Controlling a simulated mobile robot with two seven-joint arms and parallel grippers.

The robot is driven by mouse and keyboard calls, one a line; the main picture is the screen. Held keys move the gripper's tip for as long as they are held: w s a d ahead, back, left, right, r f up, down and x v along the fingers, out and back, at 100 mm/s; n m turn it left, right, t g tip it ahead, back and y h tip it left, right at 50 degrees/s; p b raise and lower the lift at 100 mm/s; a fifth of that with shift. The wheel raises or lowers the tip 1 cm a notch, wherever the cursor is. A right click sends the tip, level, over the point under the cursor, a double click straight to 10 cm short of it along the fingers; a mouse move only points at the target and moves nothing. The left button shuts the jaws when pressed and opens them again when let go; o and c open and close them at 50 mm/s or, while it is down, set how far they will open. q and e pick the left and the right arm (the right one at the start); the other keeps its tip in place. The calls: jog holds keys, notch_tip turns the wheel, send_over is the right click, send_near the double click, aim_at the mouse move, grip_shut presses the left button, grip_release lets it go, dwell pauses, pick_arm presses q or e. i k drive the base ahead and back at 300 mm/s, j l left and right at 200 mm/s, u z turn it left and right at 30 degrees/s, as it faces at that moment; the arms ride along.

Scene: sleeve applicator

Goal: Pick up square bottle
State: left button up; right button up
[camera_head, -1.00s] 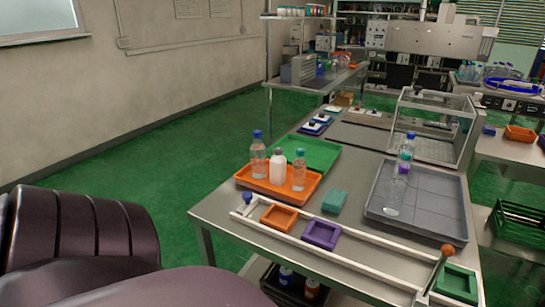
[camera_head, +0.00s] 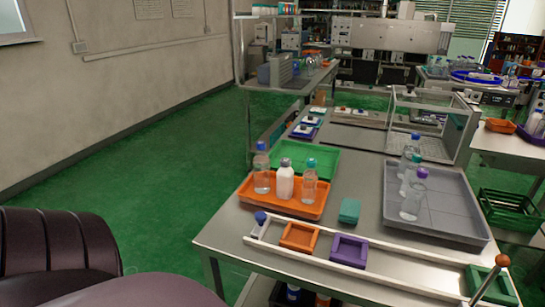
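Three bottles stand upright in the orange tray (camera_head: 268,203): a clear blue-capped bottle (camera_head: 261,176), a white bottle (camera_head: 284,182) and a clear teal-capped bottle (camera_head: 309,186). Three clear bottles stand in the grey tray (camera_head: 455,217): a blue-capped one (camera_head: 410,155) at the back, a teal-capped one (camera_head: 408,180) partly hidden in the middle, and a purple-capped one (camera_head: 412,202) in front. I cannot tell for sure which bottle is square. Neither gripper shows in this view; only dark parts of my own body fill the lower left.
A green tray (camera_head: 320,161) lies behind the orange one. A small teal block (camera_head: 350,210) sits between the trays. A white rail frame with orange (camera_head: 299,236), purple (camera_head: 348,250) and green square holders (camera_head: 493,288) runs along the front edge. A clear-walled box (camera_head: 432,120) stands behind.

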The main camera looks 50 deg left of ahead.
aim_at(285, 175)
jog(key=k+j, duration=0.1)
jog(key=j, duration=0.25)
jog(key=k+j, duration=0.1)
jog(key=j, duration=0.25)
jog(key=k+j, duration=0.15)
jog(key=j, duration=0.2)
jog(key=k+j, duration=0.1)
jog(key=j, duration=0.25)
